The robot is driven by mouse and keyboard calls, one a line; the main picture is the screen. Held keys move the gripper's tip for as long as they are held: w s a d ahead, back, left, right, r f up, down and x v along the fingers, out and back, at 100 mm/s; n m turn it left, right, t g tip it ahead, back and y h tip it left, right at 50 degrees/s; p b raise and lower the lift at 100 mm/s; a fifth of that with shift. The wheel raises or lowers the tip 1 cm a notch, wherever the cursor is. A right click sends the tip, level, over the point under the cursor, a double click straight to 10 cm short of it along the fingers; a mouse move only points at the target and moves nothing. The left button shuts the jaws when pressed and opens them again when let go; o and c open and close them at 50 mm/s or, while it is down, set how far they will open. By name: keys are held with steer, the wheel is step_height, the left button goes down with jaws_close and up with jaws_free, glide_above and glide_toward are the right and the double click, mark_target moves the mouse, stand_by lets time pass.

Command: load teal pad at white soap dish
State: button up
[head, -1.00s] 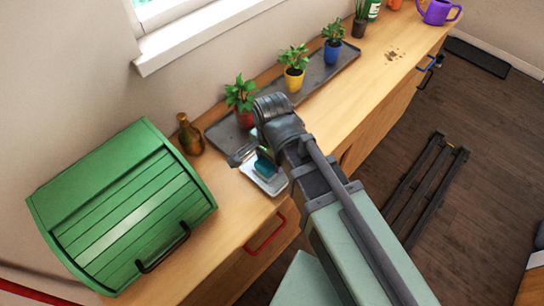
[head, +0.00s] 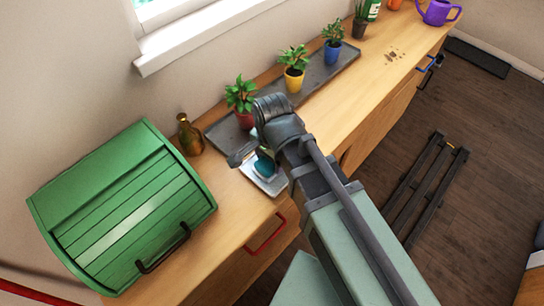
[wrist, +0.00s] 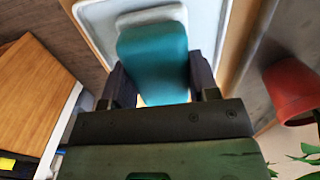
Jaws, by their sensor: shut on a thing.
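The teal pad (head: 264,166) is a small block with a pale layer on one side. It also shows in the wrist view (wrist: 153,62), between the two dark fingers of my gripper (wrist: 158,88). My gripper is shut on the teal pad. The white soap dish (head: 274,185) lies on the wooden counter under the pad, and its rim shows in the wrist view (wrist: 92,25). The pad is over the dish; I cannot tell whether it touches the dish floor. My wrist hides part of the dish in the head view.
A green bread box (head: 120,215) stands at the left. A brown bottle (head: 189,135) is behind the dish. A grey tray (head: 320,78) holds potted plants, the red pot (wrist: 290,88) nearest the dish. The counter beyond, with brown crumbs (head: 393,54), has free room.

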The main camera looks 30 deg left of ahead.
step_height(320, 180, up, 7)
steer(key=p, duration=0.6)
steer(key=shift+f, duration=0.1)
